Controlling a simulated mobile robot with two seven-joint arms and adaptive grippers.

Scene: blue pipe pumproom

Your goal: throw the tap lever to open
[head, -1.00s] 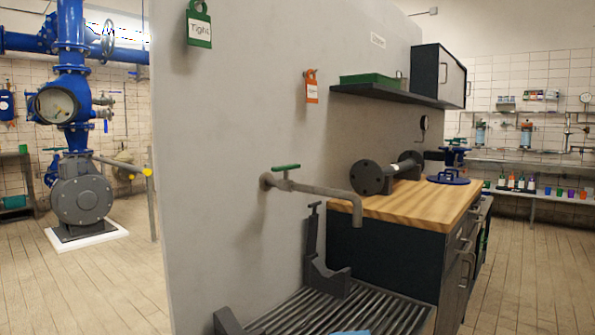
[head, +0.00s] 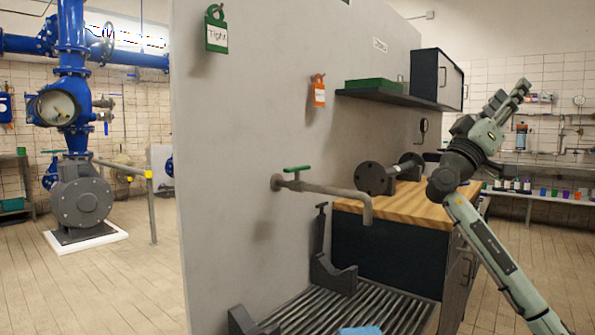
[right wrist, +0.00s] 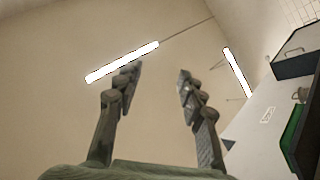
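The tap (head: 335,189) is a grey pipe that comes out of the grey wall panel and bends down at its right end. Its green lever (head: 298,169) sits on top near the wall and lies roughly along the pipe. My right gripper (head: 516,92) is raised at the right of the head view, well to the right of the tap and above it, pointing up. In the right wrist view my right gripper (right wrist: 157,80) has its fingers apart with nothing between them. My left gripper is not in view.
A slatted grate (head: 345,312) with a dark bracket (head: 330,270) lies below the tap. A wooden-topped cabinet (head: 405,205) with a flanged pipe piece (head: 375,178) stands behind it. A dark shelf (head: 400,97) is above. Tags (head: 216,38) hang on the wall.

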